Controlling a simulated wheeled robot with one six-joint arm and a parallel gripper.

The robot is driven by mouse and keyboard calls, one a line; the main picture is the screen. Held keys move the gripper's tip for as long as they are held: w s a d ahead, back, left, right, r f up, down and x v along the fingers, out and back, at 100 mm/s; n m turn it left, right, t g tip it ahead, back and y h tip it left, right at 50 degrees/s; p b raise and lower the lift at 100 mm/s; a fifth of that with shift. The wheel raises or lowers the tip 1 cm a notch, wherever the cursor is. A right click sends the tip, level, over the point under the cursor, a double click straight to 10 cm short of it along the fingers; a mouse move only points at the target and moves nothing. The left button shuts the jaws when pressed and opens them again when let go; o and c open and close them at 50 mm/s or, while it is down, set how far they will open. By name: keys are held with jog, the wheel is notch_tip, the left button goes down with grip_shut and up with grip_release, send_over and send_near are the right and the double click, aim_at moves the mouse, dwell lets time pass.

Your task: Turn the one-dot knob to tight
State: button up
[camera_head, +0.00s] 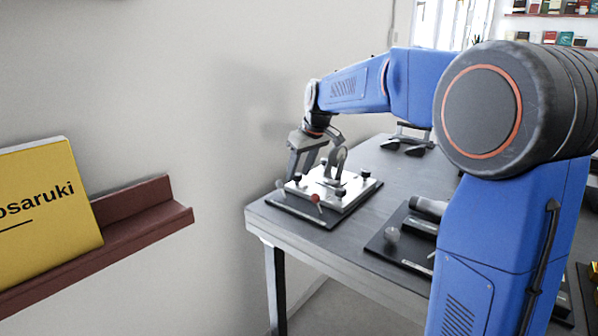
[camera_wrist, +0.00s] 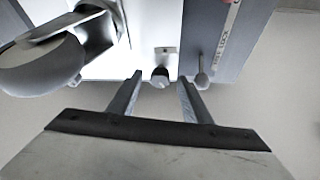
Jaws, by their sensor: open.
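A white plate (camera_head: 352,196) on a dark base sits at the near corner of the table, with several dark knobs on it. In the wrist view, a small dark knob (camera_wrist: 160,76) stands at the plate's edge. A small mark beside it is too small to read, so I cannot tell if this is the one-dot knob. My gripper (camera_head: 302,170) is over the plate's left rear side, pointing down. In the wrist view my gripper (camera_wrist: 160,84) is open, with one finger on each side of the knob and gaps between; whether it touches is unclear.
A caster wheel (camera_head: 340,158) stands on the plate, close to my gripper; it also shows in the wrist view (camera_wrist: 42,66). A red ball knob (camera_head: 316,198) is at the front edge. A grey ball-ended lever (camera_wrist: 202,80) is right of my fingers. Another dark board (camera_head: 385,246) lies right.

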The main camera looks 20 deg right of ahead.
jog(key=shift+w+f, duration=0.1)
jog(key=shift+f, duration=0.1)
jog(key=c, duration=1.1)
